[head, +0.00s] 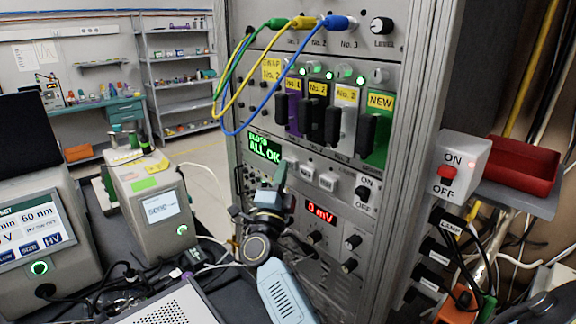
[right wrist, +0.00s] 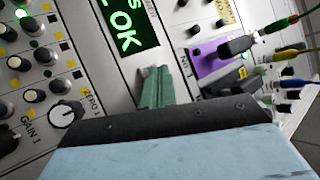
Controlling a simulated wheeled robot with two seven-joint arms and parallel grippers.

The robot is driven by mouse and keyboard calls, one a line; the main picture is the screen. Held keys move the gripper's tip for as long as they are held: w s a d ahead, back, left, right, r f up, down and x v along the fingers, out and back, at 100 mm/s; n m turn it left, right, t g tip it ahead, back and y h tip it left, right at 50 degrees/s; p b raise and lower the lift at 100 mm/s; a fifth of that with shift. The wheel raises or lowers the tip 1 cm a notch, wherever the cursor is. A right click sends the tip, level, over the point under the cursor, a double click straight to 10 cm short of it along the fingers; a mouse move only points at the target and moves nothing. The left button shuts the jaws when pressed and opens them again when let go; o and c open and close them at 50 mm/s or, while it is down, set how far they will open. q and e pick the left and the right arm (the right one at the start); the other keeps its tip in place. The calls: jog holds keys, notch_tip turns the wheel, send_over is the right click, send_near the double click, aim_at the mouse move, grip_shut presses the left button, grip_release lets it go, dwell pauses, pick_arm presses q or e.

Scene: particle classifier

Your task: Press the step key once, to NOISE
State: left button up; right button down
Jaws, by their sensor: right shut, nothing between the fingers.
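On the rack, a small display (head: 265,147) glows green and its lower line reads ALL OK. It also shows in the right wrist view (right wrist: 125,25). To the right of and below it is a row of pale square keys (head: 307,173). Their labels are too small to read, so I cannot tell which is the step key. My right gripper (head: 279,174) is shut and empty, its green fingertips close to the panel just below the display at the left of the key row. In the right wrist view the fingers (right wrist: 155,86) point at the panel; contact cannot be told.
Above the keys, several coloured modules with black handles (head: 333,122) stick out, with green, yellow and blue cables (head: 252,75) looping left. A red 0 mV readout (head: 320,212) sits below. An ON/OFF switch box (head: 462,165) and red tray (head: 522,165) are at right.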

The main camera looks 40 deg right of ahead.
jog(key=shift+d, duration=0.55)
dwell(0.4)
jog(key=shift+a, duration=0.1)
jog(key=shift+s+a, duration=0.1)
jog(key=shift+a, duration=1.05)
jog(key=shift+a, duration=0.15)
jog(key=a, duration=0.4)
jog(key=shift+s+a, duration=0.2)
jog(key=shift+a, duration=0.15)
dwell(0.4)
